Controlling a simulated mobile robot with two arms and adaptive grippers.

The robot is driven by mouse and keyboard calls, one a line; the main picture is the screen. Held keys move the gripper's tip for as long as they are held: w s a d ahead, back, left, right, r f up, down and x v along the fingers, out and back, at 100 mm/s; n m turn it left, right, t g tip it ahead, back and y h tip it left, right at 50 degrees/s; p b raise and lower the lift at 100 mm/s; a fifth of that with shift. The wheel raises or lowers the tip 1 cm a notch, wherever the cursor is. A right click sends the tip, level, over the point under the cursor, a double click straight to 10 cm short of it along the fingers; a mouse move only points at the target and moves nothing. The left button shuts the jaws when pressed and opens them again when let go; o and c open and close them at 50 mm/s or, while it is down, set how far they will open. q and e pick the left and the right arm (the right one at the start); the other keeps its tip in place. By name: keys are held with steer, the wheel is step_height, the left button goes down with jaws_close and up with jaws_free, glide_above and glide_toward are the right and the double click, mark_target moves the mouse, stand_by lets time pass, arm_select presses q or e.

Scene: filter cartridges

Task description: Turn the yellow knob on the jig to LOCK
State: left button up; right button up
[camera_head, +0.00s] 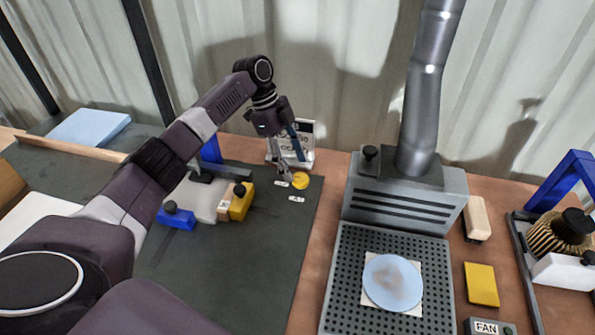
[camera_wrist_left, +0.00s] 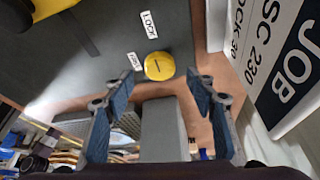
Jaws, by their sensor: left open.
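The yellow knob (camera_head: 300,181) is a low round disc on the dark mat at the jig's right side. In the left wrist view the knob (camera_wrist_left: 159,66) has a short dark line on top. A LOCK label (camera_wrist_left: 149,25) lies above it there, and a second white label (camera_wrist_left: 133,61), too small to read surely, lies to its left. The jig (camera_head: 205,198) has blue and yellow blocks around a pale body. My left gripper (camera_head: 283,168) is open, close above the knob. In the wrist view its two fingers (camera_wrist_left: 165,88) stand apart, with the knob between and beyond their tips.
A white JOB card (camera_head: 297,140) stands just behind the knob, close to my gripper. A grey fume extractor (camera_head: 405,205) with a perforated tray (camera_head: 343,290) stands to the right. A yellow block (camera_head: 481,284) and a FAN label (camera_head: 487,328) are farther right. The mat's front is clear.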

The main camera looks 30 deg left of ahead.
arm_select(q)
steer(key=v, duration=0.8)
steer(key=shift+r, duration=0.2)
steer(key=shift+a+f, duration=0.1)
